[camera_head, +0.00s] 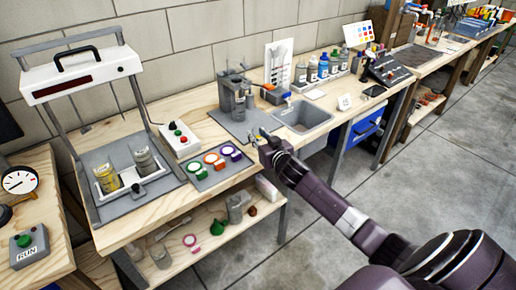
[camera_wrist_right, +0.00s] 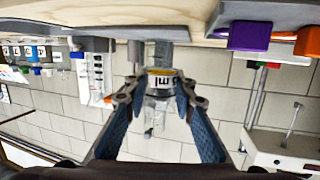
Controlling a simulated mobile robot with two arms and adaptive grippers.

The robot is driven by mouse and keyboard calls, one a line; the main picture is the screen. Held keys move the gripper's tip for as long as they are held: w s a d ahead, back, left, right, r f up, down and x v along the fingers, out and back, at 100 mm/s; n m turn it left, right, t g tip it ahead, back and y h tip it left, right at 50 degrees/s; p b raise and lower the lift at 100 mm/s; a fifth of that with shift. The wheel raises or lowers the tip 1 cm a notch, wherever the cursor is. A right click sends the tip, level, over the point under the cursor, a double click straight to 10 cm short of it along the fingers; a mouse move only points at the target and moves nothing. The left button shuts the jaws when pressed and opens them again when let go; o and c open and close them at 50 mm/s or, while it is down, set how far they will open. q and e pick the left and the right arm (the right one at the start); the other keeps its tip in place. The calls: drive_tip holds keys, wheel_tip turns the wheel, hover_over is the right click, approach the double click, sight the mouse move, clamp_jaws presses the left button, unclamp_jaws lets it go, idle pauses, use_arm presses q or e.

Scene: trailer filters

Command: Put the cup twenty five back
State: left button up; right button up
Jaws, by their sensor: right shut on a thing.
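My right gripper (camera_head: 262,143) reaches in over the front edge of the bench, near the sink. In the right wrist view its fingers (camera_wrist_right: 160,98) are shut on a small clear cup (camera_wrist_right: 158,117) with a yellow band and dark lettering ending in "ml"; the number is not readable. In the head view only a small yellowish part of the cup (camera_head: 255,141) shows at the fingertips. The wrist view appears upside down, with the bench edge along its top. My left gripper is not in view.
A grey stand (camera_head: 236,92) on a mat is behind the gripper, and a sink (camera_head: 302,116) lies to its right. Coloured round pieces (camera_head: 213,160) sit on a dark mat to its left. A framed machine (camera_head: 84,78) holds two canisters. The lower shelf is cluttered.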

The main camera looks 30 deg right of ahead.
drive_tip(key=shift+f+b, duration=0.4)
drive_tip(key=shift+f, duration=2.25)
drive_tip(key=shift+f, duration=0.2)
drive_tip(key=o, duration=1.1)
drive_tip(key=shift+s+r, duration=0.1)
drive_tip(key=shift+r, duration=0.15)
drive_tip(key=v, duration=1.1)
drive_tip(key=shift+s+a, duration=0.1)
drive_tip(key=shift+s, duration=0.3)
